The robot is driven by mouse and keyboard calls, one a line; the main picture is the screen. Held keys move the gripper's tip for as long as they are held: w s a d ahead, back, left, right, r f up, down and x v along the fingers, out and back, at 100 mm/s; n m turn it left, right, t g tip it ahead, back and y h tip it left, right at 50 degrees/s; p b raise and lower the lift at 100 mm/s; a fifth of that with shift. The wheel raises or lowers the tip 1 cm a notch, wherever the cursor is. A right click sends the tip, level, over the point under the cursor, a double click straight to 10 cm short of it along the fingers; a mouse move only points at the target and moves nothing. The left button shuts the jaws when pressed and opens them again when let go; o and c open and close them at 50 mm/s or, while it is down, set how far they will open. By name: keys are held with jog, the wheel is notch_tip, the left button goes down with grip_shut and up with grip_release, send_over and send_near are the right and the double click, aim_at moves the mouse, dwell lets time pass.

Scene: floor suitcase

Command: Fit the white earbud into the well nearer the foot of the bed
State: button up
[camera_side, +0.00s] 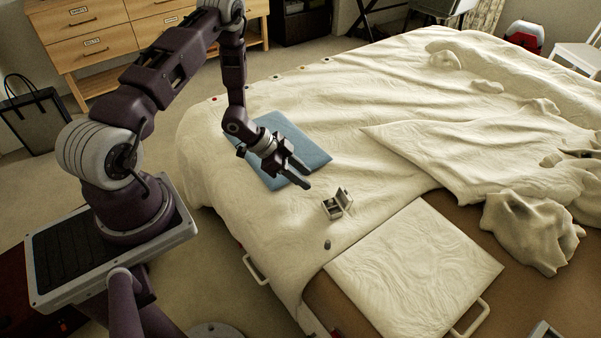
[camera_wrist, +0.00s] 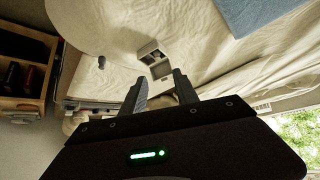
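A small pale case (camera_side: 332,210) with its lid raised stands on the cream bed cover, with dark hollows inside. It also shows in the wrist view (camera_wrist: 150,52), just beyond my fingertips. A small grey piece (camera_side: 327,244) lies apart from the case, nearer the bed's side edge; it shows in the wrist view (camera_wrist: 101,61) left of the case. I cannot tell whether this is the earbud; no clearly white earbud can be made out. My gripper (camera_side: 304,178) is above the bed, up and left of the case in the side view. Its fingers are apart with nothing between them (camera_wrist: 159,77).
A blue folded cloth (camera_side: 268,150) lies on the bed beneath my arm. A cream cushion or pad (camera_side: 415,270) lies right of the grey piece. Rumpled cover (camera_side: 530,225) rises at the right. The cover around the case is fairly clear.

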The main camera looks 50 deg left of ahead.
jog(key=w+a+r+y, duration=0.2)
jog(key=r, duration=0.4)
jog(key=w+a+r+y, duration=0.2)
jog(key=w+r, duration=0.1)
jog(key=r, duration=0.3)
notch_tip(320, 180, up, 13)
jog(key=s+n+y, duration=0.2)
jog(key=n+y, duration=0.1)
jog(key=s+d+r+n, duration=0.2)
jog(key=s+d+r, duration=0.2)
jog(key=s+r, duration=0.3)
jog(key=s+d+r+n, duration=0.2)
jog(key=s+d+r, duration=0.3)
jog(key=s, duration=0.4)
jog(key=s+d+h, duration=0.1)
jog(key=s+d, duration=0.2)
jog(key=s, duration=0.2)
jog(key=s+d+g+h, duration=0.1)
jog(key=s+d, duration=0.2)
jog(key=s, duration=0.3)
jog(key=shift+r, duration=0.35)
